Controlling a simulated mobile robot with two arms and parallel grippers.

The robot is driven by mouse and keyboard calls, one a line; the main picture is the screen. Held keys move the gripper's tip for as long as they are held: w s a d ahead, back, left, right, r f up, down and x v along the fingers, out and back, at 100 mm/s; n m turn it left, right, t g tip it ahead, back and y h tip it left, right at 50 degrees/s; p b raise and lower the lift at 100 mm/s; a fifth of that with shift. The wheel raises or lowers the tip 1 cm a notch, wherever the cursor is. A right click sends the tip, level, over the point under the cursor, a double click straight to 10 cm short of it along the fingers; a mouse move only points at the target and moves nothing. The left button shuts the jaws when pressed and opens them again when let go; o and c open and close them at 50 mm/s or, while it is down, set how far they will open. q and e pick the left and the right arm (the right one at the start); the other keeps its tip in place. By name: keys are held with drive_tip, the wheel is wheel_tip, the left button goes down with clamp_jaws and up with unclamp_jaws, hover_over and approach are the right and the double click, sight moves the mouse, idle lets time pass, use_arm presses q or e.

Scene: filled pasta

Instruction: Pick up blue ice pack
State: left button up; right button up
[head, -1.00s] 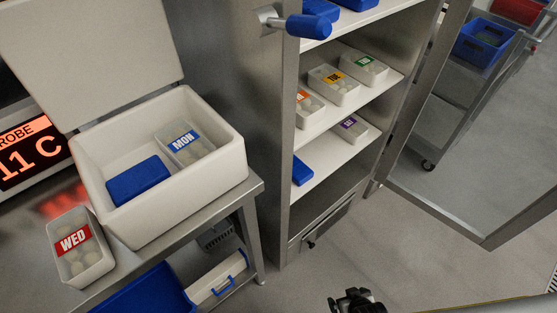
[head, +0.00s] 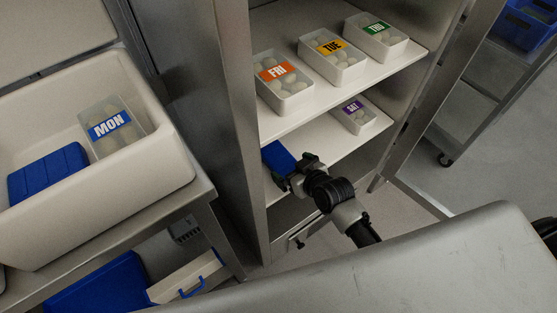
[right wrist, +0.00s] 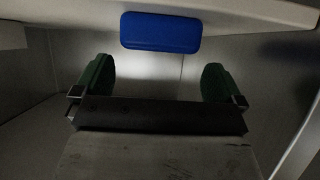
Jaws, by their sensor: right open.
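A blue ice pack (head: 278,158) lies on the lower shelf of the cabinet, at its left side. It also shows in the right wrist view (right wrist: 160,32), at the top centre, beyond the fingers. My right gripper (head: 296,176) is at the front of that shelf, close to the ice pack and partly covering it in the head view. In the right wrist view its two green fingers (right wrist: 158,82) are wide apart with nothing between them. A second blue ice pack (head: 47,174) lies in the white cooler box (head: 110,203) on the left. My left gripper is not in view.
A SAT tub (head: 355,115) stands right of the ice pack on the same shelf. The upper shelf (head: 345,100) holds FRI, TUE and THU tubs close above. The cabinet's left wall (head: 238,130) borders the ice pack. A MON tub (head: 112,128) is in the cooler.

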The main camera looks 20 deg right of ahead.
sight(279, 157)
drive_tip(key=x, duration=0.5)
drive_tip(key=shift+w+r+b, duration=0.15)
drive_tip(key=shift+w+b, duration=0.2)
drive_tip(key=shift+w, duration=0.05)
drive_tip(key=c, duration=0.8)
drive_tip(key=shift+r, duration=0.1)
drive_tip(key=shift+c, duration=1)
